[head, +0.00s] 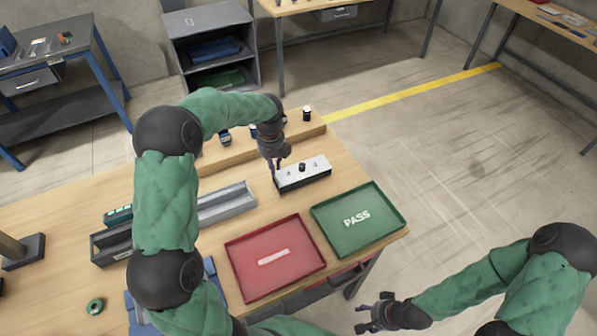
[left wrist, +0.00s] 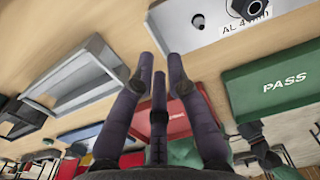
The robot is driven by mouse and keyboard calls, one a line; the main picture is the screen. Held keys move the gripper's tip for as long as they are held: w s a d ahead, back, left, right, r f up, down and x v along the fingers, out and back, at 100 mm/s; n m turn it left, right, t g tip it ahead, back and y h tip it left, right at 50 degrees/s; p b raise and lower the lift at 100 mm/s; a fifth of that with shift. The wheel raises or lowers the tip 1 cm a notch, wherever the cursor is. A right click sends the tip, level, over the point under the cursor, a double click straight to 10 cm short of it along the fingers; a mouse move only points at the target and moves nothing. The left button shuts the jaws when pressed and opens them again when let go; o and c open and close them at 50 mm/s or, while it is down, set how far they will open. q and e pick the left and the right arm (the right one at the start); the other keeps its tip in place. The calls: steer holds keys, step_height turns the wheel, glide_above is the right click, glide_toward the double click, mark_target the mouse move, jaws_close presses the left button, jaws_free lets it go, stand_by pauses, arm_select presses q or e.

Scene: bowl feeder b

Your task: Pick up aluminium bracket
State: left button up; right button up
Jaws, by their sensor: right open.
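I cannot make out a separate aluminium bracket for certain in either view. A pale block with a dark front and a dark knob on top (head: 316,171) stands on the wooden table. In the left wrist view, its pale top (left wrist: 203,40) is marked "AL 4", the rest unclear. My left gripper (head: 275,176) points down beside the block's left end. Its fingers (left wrist: 160,62) are apart with nothing visible between them. My right gripper (head: 368,312) is open and empty, low at the front, off the table's right edge.
A red tray (head: 240,260) and a green tray marked PASS (head: 330,226) lie near the table's front right. A grey open bin (head: 228,203) and a dark bin (head: 110,246) stand left. A raised wooden ledge (head: 222,158) runs behind. A green ring (head: 95,306) lies front left.

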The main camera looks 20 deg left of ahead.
arm_select(q)
step_height(320, 180, down, 5)
steer(key=shift+r+b, duration=0.1)
steer(key=shift+b, duration=0.45)
jaws_close()
steer(key=shift+r, duration=0.15)
